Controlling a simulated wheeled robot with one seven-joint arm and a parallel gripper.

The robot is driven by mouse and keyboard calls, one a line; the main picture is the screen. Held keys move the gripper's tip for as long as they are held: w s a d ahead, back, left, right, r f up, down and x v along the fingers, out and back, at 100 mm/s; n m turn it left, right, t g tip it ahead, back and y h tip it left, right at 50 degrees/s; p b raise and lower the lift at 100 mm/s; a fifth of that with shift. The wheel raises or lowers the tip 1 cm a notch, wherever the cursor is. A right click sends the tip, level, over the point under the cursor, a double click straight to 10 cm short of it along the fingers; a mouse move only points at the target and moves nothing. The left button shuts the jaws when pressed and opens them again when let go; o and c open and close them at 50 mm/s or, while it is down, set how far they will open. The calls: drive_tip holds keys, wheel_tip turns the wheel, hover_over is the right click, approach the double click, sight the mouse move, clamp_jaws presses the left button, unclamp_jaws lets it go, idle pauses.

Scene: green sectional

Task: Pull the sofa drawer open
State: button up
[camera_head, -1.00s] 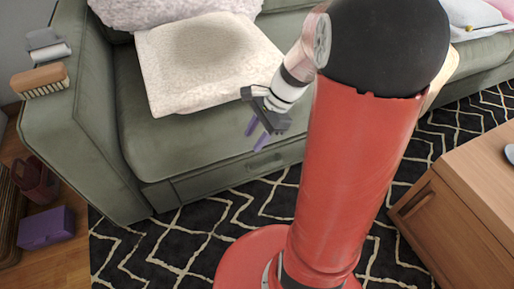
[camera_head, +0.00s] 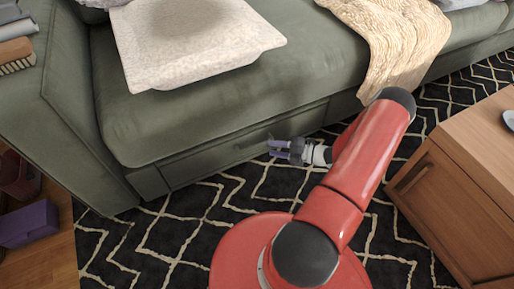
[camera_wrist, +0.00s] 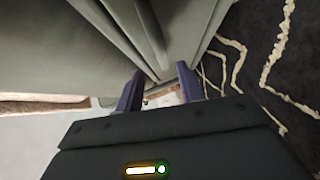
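The green sofa (camera_head: 130,120) has a long drawer front (camera_head: 205,165) low along its base, flush with the panel beside it. A handle (camera_head: 247,145) shows faintly on the drawer front, partly hidden near my fingers. My gripper (camera_head: 273,148) is close in front of the drawer, with its two purple fingers spread apart and pointing at it. In the wrist view my gripper (camera_wrist: 160,78) also shows open, close to green sofa surfaces. A small pale shape lies between the fingers there; I cannot tell whether it is the handle.
A black patterned rug (camera_head: 190,228) covers the floor before the sofa. A wooden cabinet (camera_head: 450,190) stands at the right. A purple box (camera_head: 28,226) is at the left. A cream cushion (camera_head: 190,40) and a throw blanket (camera_head: 400,35) lie on the sofa.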

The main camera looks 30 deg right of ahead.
sight(257, 145)
drive_tip(key=x, duration=0.7)
drive_tip(key=shift+w+a+f+b, duration=0.2)
drive_tip(key=shift+w+b, duration=0.1)
clamp_jaws()
